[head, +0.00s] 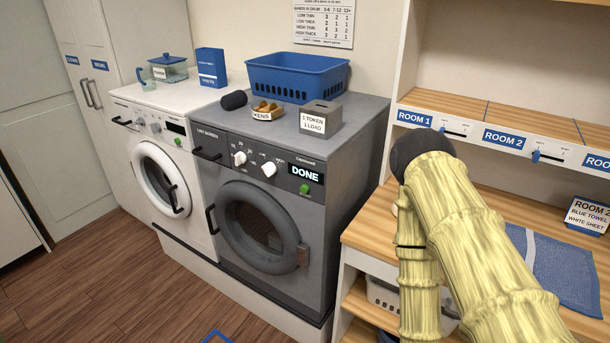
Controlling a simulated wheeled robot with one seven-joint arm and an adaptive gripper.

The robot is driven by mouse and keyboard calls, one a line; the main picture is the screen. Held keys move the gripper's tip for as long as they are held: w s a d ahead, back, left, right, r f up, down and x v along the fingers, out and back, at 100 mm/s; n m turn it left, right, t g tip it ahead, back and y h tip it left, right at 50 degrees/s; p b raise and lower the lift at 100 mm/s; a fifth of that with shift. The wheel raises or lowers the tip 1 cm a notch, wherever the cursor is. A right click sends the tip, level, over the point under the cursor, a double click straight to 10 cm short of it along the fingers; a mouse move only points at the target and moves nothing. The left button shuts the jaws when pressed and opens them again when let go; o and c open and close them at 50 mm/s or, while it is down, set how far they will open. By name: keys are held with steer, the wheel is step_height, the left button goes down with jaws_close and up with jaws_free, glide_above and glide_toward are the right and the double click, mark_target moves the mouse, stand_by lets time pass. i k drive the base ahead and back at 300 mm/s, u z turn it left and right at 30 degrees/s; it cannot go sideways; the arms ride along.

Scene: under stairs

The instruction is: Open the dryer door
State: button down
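The dryer (330,205) is the grey machine in the middle of the head view, with a panel reading DONE. Its round door (229,201), with dark glass, looks shut. A black bar handle (211,219) shows at the left of the door. My arm rises at the right, in front of the wooden shelf unit and apart from the dryer. My gripper is not in view, so I cannot see whether it is open or shut.
A white washer (130,150) stands left of the dryer. A blue basket (297,78), a token dish (267,112) and a grey token box (321,118) are on the dryer's top. A wooden shelf unit (370,225) stands at the right. The wooden floor (110,290) in front is mostly clear.

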mark_target(295, 253)
steer(key=u, duration=0.4)
steer(key=i, duration=0.5)
steer(key=u, duration=1.25)
